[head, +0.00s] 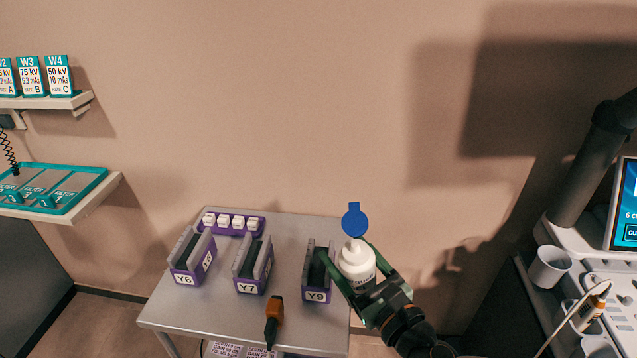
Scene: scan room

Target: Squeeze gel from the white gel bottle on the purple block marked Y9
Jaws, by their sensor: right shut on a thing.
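The purple block marked Y9 (317,295) stands on the grey table near its right edge, with a dark slot between grey upright plates. My right gripper (362,273) comes in from the lower right and is shut on the white gel bottle (355,256). The bottle looks roughly upright, with a round blue cap part (354,219) at its top. It is just right of the Y9 block, partly overlapping it in the picture; its height above the table is hard to tell. No gel shows. My left gripper is not in view.
The grey table (210,310) also holds a block marked Y6 (188,263), another labelled purple block (248,287), a purple rack with white pieces (231,223) and an orange-black tool (273,320) at the front. A white cup (549,267) and console are at right.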

